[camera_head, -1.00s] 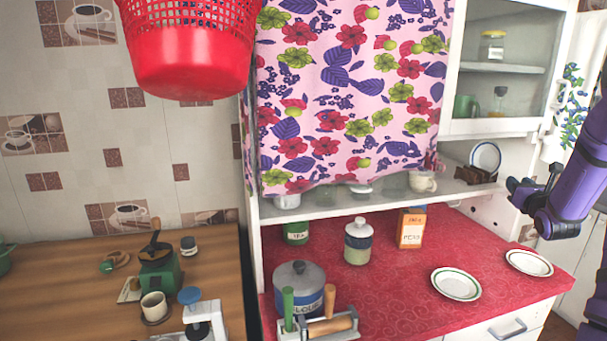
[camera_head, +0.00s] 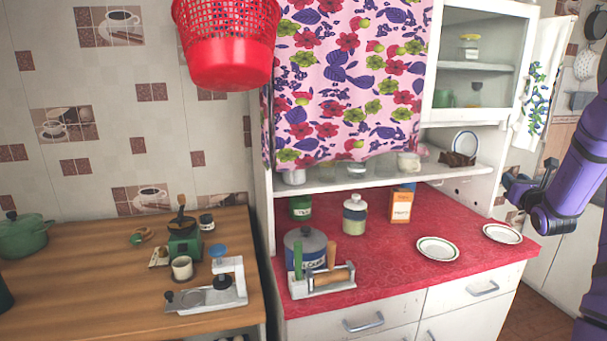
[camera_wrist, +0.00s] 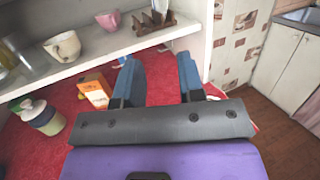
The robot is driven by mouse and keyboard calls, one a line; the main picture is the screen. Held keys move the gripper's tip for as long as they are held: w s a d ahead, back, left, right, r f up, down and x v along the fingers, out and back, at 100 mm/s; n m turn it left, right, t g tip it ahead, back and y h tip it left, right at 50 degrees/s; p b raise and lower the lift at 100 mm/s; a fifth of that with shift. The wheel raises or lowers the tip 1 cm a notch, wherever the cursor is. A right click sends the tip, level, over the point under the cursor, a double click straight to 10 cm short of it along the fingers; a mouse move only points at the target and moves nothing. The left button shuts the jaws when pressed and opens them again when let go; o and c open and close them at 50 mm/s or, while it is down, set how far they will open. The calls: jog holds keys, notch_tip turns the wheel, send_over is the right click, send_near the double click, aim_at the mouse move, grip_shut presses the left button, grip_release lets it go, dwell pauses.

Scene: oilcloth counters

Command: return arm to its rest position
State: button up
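My purple arm hangs at the right edge of the head view. My gripper (camera_head: 516,185) is in the air to the right of the red counter, pointing left toward the cupboard. In the wrist view its two blue-grey fingers (camera_wrist: 159,80) stand apart with nothing between them but the view of the red counter top behind. My gripper is open and empty.
Two plates (camera_head: 437,249) lie near the front right of the red counter (camera_head: 400,280). A peas box (camera_head: 400,206), a striped jar (camera_head: 355,214) and a flour pot (camera_head: 305,250) stand farther left. A red basket (camera_head: 228,60) hangs above. A wooden counter (camera_head: 90,270) is at left.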

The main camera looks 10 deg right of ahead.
jog(key=a+r+n+g+y, duration=0.2)
jog(key=a+r+n+y, duration=0.3)
jog(key=a, duration=0.5)
jog(key=s+a+r+n+g+y, duration=0.1)
jog(key=a+r+n+y, duration=0.2)
jog(key=a+n+y, duration=0.5)
jog(key=a+r+n+g+y, duration=0.2)
jog(key=a+r+n, duration=0.15)
jog(key=a, duration=0.85)
jog(key=s+a+n+g, duration=0.6)
jog(key=s+a+n, duration=0.3)
jog(key=s+a, duration=0.3)
jog(key=s+a+n+g+h, duration=0.1)
jog(key=s+n+g+h, duration=0.1)
jog(key=s+n+h, duration=0.6)
jog(key=s+n, duration=0.6)
jog(key=s, duration=0.6)
jog(key=shift+s+a+f+h, duration=0.15)
jog(key=shift+f+h, duration=0.25)
jog(key=shift+g, duration=0.3)
